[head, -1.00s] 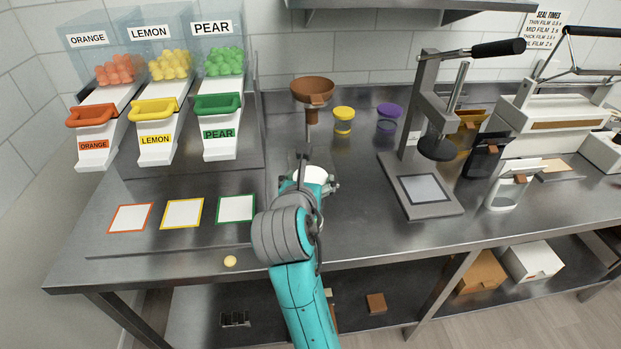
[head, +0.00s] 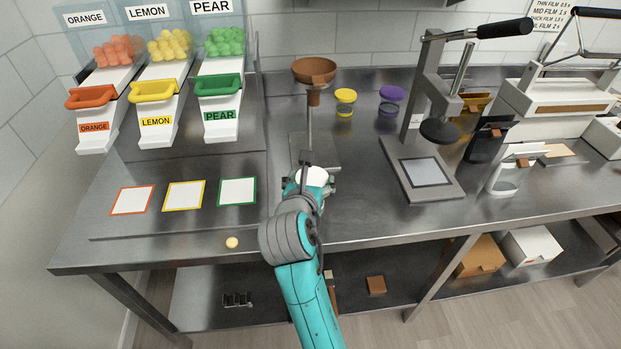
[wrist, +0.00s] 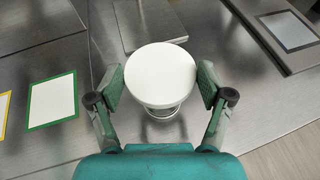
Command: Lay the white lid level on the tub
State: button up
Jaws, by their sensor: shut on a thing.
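The white lid (wrist: 160,72) is a round disc between the two fingers of my gripper (wrist: 160,86) in the wrist view. The gripper is shut on it. A clear rounded rim of the tub (wrist: 161,112) shows below the lid's near edge; most of the tub is hidden under it. I cannot tell whether the lid is seated or a little above. In the head view the lid (head: 313,176) shows as a white patch at my gripper (head: 310,187), over the bench in front of the funnel stand.
The brown funnel (head: 315,71) stands behind my gripper on its stand. The press (head: 428,172) is to the right. Yellow (head: 345,96) and purple (head: 391,94) lidded tubs stand at the back. Coloured cards and a small yellow piece (head: 232,243) lie left. Bench between gripper and press is clear.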

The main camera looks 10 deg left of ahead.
jog(key=shift+f, duration=0.45)
jog(key=shift+f, duration=0.2)
jog(key=o, duration=1.1)
jog(key=shift+s, duration=0.1)
jog(key=v, duration=1.1)
jog(key=shift+s+r, duration=0.25)
jog(key=shift+s, duration=0.1)
